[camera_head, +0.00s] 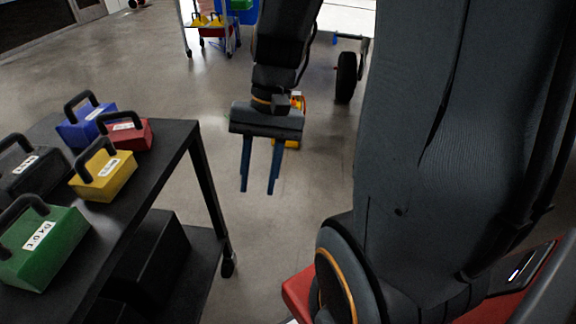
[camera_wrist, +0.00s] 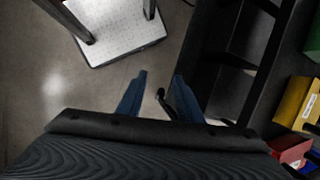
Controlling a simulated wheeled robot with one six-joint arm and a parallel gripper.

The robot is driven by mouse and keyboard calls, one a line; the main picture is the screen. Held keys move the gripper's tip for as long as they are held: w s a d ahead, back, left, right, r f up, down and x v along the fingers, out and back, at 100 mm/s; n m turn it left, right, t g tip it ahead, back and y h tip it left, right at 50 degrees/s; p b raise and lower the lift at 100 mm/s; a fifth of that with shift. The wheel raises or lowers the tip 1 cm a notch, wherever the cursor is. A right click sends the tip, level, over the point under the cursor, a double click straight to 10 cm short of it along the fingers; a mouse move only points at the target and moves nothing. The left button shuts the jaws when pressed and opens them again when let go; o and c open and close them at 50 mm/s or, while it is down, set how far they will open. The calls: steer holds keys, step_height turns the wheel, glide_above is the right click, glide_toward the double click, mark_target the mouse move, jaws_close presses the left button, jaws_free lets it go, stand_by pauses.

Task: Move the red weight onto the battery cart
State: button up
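The red weight (camera_head: 126,134) sits on the black cart (camera_head: 175,150) at the left, near its far right corner. It has a dark handle and a white label. Part of it also shows at the lower right edge of the wrist view (camera_wrist: 292,152). My gripper (camera_head: 257,191) hangs over open floor to the right of the black cart, apart from the red weight. Its two blue fingers are spread with nothing between them, as the wrist view shows too (camera_wrist: 161,78). I cannot tell for certain which stand is the battery cart.
Blue (camera_head: 84,125), yellow (camera_head: 104,174), green (camera_head: 43,246) and black (camera_head: 32,172) weights crowd around the red one. A shelved trolley (camera_head: 186,38) and a large wheel (camera_head: 346,77) stand at the back. A yellow-orange object (camera_head: 297,104) is behind my gripper.

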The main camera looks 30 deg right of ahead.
steer(key=s+d+n+t+h, duration=0.1)
steer(key=d+n+h, duration=0.2)
steer(key=d, duration=0.3)
steer(key=shift+r+n+t, duration=0.3)
steer(key=shift+r, duration=0.1)
steer(key=shift+s+d, duration=0.1)
